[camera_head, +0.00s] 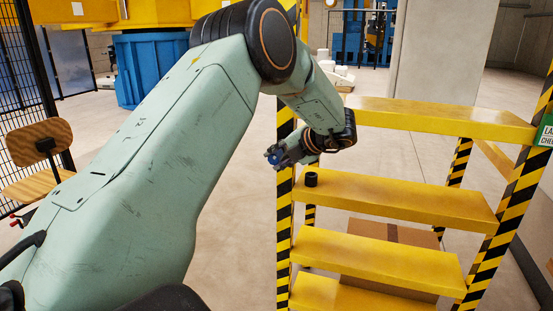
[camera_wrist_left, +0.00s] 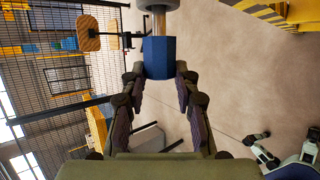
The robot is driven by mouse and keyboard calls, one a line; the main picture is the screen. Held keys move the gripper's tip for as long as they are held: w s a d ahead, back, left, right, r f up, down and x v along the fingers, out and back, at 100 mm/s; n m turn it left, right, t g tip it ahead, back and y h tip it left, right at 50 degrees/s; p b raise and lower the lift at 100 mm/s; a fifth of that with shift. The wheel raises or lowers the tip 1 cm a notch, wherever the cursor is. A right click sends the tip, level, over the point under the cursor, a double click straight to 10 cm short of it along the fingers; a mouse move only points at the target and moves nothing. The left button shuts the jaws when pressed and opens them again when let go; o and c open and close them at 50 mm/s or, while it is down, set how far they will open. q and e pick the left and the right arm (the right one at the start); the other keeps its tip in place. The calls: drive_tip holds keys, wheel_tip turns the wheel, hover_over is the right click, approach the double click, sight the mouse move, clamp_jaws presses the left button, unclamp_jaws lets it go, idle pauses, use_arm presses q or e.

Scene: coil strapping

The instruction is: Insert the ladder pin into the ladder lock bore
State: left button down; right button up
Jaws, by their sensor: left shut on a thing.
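My left gripper (camera_head: 279,156) is shut on the ladder pin (camera_head: 272,158), whose blue end shows between the fingers, beside the ladder's left striped post. In the left wrist view the fingertips (camera_wrist_left: 159,77) close on the pin's blue grip (camera_wrist_left: 158,57). A brass-coloured shaft and a grey round part extend beyond it to the top edge. A small dark cylinder (camera_head: 311,179) stands on a yellow step, just right of and below the gripper; I cannot tell whether it is the lock bore. The pin is apart from this cylinder. My right gripper is not in view.
The yellow ladder (camera_head: 390,197) has several steps and striped posts. A cardboard box (camera_head: 392,233) sits behind its lower steps. A wooden chair (camera_head: 38,160) stands at the left by a mesh fence. Open floor lies between the chair and the ladder.

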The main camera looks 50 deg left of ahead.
use_arm(q)
drive_tip(key=shift+w+a, duration=0.25)
drive_tip(key=shift+w, duration=0.2)
drive_tip(key=shift+w+a, duration=0.15)
drive_tip(key=shift+w, duration=0.2)
drive_tip(key=shift+w+a, duration=0.15)
drive_tip(key=shift+w, duration=0.1)
drive_tip(key=c, duration=0.9)
unclamp_jaws()
drive_tip(key=v, duration=1.2)
